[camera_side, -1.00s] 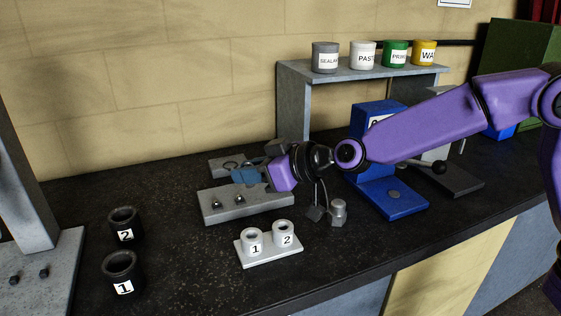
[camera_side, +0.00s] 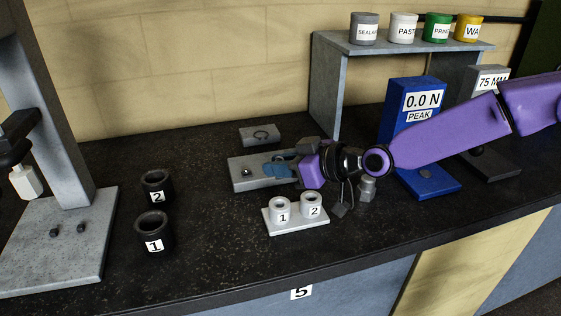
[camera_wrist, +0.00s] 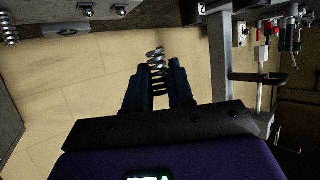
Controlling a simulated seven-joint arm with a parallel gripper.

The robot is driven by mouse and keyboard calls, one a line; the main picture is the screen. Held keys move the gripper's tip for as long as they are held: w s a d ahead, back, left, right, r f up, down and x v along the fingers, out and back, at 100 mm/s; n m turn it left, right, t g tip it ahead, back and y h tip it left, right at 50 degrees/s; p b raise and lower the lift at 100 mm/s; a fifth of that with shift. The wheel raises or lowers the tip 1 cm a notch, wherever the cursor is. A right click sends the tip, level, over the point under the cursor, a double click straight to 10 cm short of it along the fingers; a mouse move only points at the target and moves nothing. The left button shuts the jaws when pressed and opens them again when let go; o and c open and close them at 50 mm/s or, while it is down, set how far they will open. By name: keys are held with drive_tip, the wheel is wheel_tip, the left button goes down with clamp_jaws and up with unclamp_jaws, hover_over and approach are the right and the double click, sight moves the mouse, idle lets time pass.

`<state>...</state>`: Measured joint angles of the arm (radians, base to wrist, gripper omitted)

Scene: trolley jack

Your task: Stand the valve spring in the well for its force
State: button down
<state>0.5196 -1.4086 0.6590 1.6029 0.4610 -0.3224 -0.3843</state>
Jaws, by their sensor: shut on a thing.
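In the wrist view, my gripper (camera_wrist: 158,78) is shut on a steel coil spring (camera_wrist: 156,56), which stands out beyond the fingertips. In the side view, my gripper (camera_side: 278,170) hangs over the grey block (camera_side: 241,182), and I cannot make out the spring there. To the right, the blue force gauge (camera_side: 406,102) reads 0.0 N PEAK. Its base has a round grey spot (camera_side: 426,174) that may be the well; its depth does not show. The gripper is well left of that base.
A white holder (camera_side: 296,225) with cups 1 and 2 stands in front. Black cups 1 (camera_side: 154,239) and 2 (camera_side: 157,189) are left, beside a grey press (camera_side: 62,257). A 75 MM gauge (camera_side: 490,79) is right. The bench between black cups and holder is clear.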

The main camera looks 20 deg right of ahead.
drive_tip(key=shift+f, duration=2.75)
drive_tip(key=shift+f, duration=1.3)
drive_tip(key=c, duration=0.9)
unclamp_jaws()
drive_tip(key=v, duration=1.7)
drive_tip(key=shift+s+d, duration=0.1)
drive_tip(key=shift+d, duration=0.1)
